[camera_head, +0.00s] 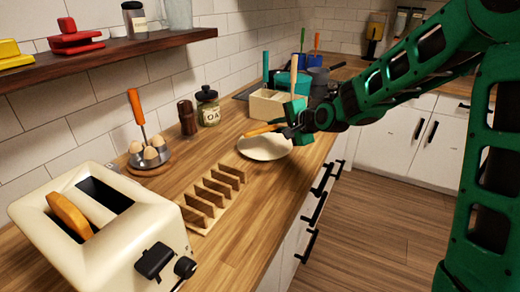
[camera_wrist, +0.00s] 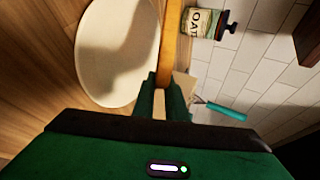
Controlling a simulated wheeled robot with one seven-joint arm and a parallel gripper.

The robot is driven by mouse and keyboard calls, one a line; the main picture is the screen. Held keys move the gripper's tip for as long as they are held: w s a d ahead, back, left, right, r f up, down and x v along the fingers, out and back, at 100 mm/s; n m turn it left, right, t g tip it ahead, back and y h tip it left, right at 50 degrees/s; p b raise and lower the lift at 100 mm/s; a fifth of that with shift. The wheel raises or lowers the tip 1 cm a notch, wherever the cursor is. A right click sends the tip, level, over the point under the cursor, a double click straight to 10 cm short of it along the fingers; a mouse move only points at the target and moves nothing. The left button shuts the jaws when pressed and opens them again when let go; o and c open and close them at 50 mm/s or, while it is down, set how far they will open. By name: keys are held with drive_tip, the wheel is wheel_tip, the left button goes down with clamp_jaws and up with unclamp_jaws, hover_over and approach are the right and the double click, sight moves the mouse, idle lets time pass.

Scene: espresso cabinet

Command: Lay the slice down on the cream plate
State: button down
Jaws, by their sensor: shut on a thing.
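My gripper (camera_head: 284,128) is shut on a brown toast slice (camera_head: 262,130), which shows as a thin strip above the cream plate. In the wrist view the slice (camera_wrist: 170,42) stands edge-on between my fingertips (camera_wrist: 162,88). The cream plate (camera_head: 264,151) is round, bare and flat on the wooden counter. It also shows at the upper left of the wrist view (camera_wrist: 100,60), with a shadow across it. The slice appears raised above the plate; I cannot tell the exact gap.
A cream toaster (camera_head: 130,245) holds another slice (camera_head: 68,212) at the front left. A wooden rack (camera_head: 213,195) stands between toaster and plate. An oat jar (camera_head: 208,108), a dark mill (camera_head: 187,118) and an egg holder (camera_head: 150,160) line the wall. A divided box (camera_head: 266,106) stands behind the plate.

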drive_tip(key=shift+f, duration=1.2)
drive_tip(key=c, duration=1.9)
unclamp_jaws()
drive_tip(key=shift+c, duration=0.2)
drive_tip(key=v, duration=0.8)
drive_tip(key=shift+w, duration=0.1)
